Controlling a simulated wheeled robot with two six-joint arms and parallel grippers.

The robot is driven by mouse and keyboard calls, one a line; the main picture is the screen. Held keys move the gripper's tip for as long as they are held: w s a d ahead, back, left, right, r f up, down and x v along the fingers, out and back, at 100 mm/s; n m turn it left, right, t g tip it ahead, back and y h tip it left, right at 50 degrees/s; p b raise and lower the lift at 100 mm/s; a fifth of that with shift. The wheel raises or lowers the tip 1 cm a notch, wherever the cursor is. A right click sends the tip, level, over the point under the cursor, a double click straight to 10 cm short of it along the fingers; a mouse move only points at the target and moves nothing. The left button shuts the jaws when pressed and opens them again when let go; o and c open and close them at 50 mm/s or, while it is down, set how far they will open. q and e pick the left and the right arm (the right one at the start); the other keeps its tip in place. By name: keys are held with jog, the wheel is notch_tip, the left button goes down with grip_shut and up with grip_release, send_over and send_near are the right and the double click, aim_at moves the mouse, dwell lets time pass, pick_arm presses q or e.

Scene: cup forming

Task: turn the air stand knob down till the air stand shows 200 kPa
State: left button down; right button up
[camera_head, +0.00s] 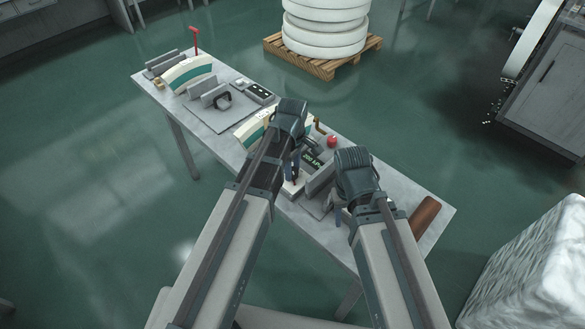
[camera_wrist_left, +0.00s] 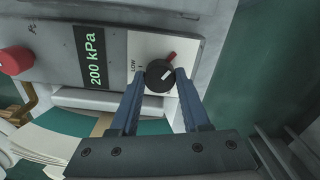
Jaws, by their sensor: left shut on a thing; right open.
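The air stand knob (camera_wrist_left: 160,76) is a dark round knob with a white mark and a red piece beside it, on a pale panel with the word LOW. My left gripper (camera_wrist_left: 160,84) is shut on the knob, one blue-grey finger on each side. The air stand display (camera_wrist_left: 92,60) reads 200 kPa in green in the left wrist view. The display also shows in the head view (camera_head: 312,160), between my two arms. My right gripper (camera_head: 341,205) is open to the right of the air stand; its fingers are mostly hidden behind its wrist.
A red button (camera_wrist_left: 15,60) sits beside the display. A cream and green curved piece (camera_head: 252,128) lies left of my left gripper. A brown cylinder (camera_head: 424,216) lies near the table's right end. Grey plates and a small box (camera_head: 260,92) stand further left.

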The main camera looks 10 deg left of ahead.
pick_arm(q)
jog(key=shift+n, duration=0.4)
jog(key=shift+c, duration=1.8)
grip_release()
jog(key=shift+r, duration=0.1)
notch_tip(320, 180, up, 14)
jog(key=p, duration=1.4)
pick_arm(e)
notch_tip(320, 180, up, 14)
pick_arm(q)
jog(key=shift+f, duration=0.2)
pick_arm(e)
jog(key=shift+f, duration=0.15)
